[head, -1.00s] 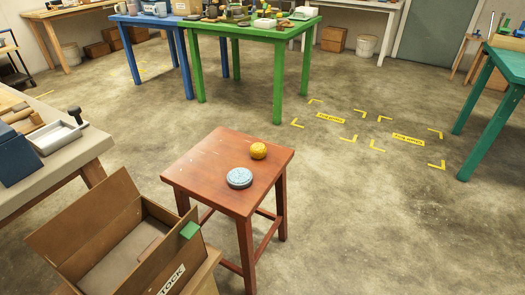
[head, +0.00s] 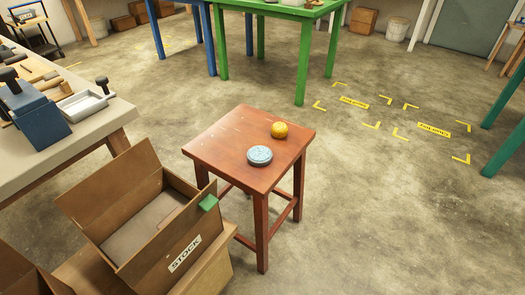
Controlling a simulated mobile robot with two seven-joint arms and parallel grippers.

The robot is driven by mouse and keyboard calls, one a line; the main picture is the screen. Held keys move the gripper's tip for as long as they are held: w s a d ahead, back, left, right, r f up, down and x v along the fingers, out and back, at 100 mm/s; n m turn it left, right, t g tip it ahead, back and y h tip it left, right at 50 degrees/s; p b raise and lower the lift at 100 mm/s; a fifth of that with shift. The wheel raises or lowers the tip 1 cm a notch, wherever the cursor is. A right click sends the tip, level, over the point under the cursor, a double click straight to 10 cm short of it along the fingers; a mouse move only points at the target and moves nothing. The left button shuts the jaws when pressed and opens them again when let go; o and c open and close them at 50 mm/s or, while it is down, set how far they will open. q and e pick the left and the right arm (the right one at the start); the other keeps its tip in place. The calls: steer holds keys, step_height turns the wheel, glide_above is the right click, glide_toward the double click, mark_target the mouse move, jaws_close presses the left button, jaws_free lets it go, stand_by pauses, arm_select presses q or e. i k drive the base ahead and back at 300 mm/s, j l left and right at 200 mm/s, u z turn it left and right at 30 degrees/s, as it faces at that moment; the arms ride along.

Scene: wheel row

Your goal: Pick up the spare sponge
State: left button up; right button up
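A small round yellow object that looks like a sponge (head: 279,130) sits on the reddish wooden stool (head: 225,150), toward its far right side. A flat round pale blue-grey disc (head: 259,155) lies beside it, nearer to me and a little to the left; I cannot tell what it is. The two appear apart. Nothing covers either one. Neither of my grippers is in view.
A workbench (head: 110,125) with tools is at the left. A green table (head: 301,60) stands behind. Floor right of the stool is clear.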

mark_target(279, 130)
steer(key=u, duration=0.35)
steer(key=i+l+u, duration=0.1)
steer(key=u, duration=0.3)
steer(key=l+u, duration=0.25)
steer(key=u, duration=0.2)
steer(key=i+l+u, duration=0.1)
steer(key=l+u, duration=0.15)
steer(key=u, duration=0.15)
steer(key=l+u, duration=0.2)
steer(key=u, duration=0.25)
